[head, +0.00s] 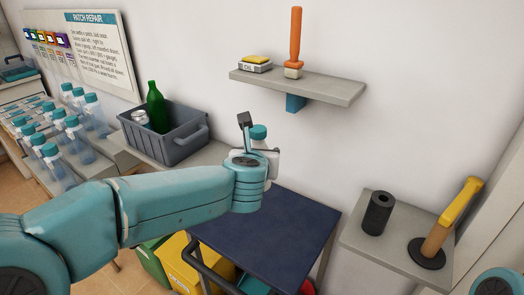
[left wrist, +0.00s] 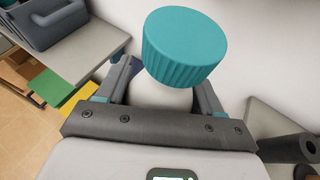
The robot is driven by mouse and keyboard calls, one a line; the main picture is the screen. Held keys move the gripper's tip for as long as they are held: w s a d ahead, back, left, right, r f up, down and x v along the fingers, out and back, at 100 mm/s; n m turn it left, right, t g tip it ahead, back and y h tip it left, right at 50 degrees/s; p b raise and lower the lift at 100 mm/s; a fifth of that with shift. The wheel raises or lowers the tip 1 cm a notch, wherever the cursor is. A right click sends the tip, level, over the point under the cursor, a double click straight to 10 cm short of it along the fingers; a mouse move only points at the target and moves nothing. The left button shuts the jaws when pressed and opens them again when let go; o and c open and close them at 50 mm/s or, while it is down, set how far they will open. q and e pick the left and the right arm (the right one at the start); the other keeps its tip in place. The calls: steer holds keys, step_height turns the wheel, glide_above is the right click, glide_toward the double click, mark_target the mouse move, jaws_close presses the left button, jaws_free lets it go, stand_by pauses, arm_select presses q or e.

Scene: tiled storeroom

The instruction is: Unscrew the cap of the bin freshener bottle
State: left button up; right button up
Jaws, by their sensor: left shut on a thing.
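The bin freshener bottle is pale, with a ribbed teal cap (left wrist: 184,46) on top. In the left wrist view its whitish body (left wrist: 165,96) sits between the fingers of my left gripper (left wrist: 160,84), with the cap above them. In the head view the cap (head: 259,131) shows just beyond my left wrist, and my left gripper (head: 258,145) is shut on the bottle, above the dark blue table. My wrist hides most of the bottle there. Whether the cap is loose cannot be seen. My right gripper is not in view.
The dark blue tabletop (head: 288,243) below is bare where visible. A grey crate (head: 190,147) with a green bottle (head: 156,106) stands behind left. Several teal-capped bottles (head: 77,140) stand at far left. A wall shelf (head: 335,88) and a side shelf (head: 385,250) hold tools.

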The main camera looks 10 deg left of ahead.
arm_select(q)
steer(key=s+a+f+p, duration=0.1)
steer(key=a+f, duration=0.3)
steer(key=f, duration=0.2)
steer(key=s+a+f, duration=0.2)
steer(key=a+f, duration=0.2)
steer(key=f, duration=0.2)
steer(key=s+a+f+p, duration=0.1)
steer(key=s+a+f, duration=0.1)
steer(key=a+f, duration=0.2)
step_height(320, 180, down, 2)
steer(key=shift+s+p, duration=0.1)
steer(key=shift+p, duration=0.25)
steer(key=shift+m+h, duration=0.8)
steer(key=d, duration=0.1)
steer(key=s+d, duration=0.1)
steer(key=d, duration=0.1)
steer(key=s+d, duration=0.1)
steer(key=d, duration=0.1)
steer(key=shift+w+a+n, duration=0.1)
steer(key=shift+a+n, duration=0.05)
steer(key=shift+n, duration=0.15)
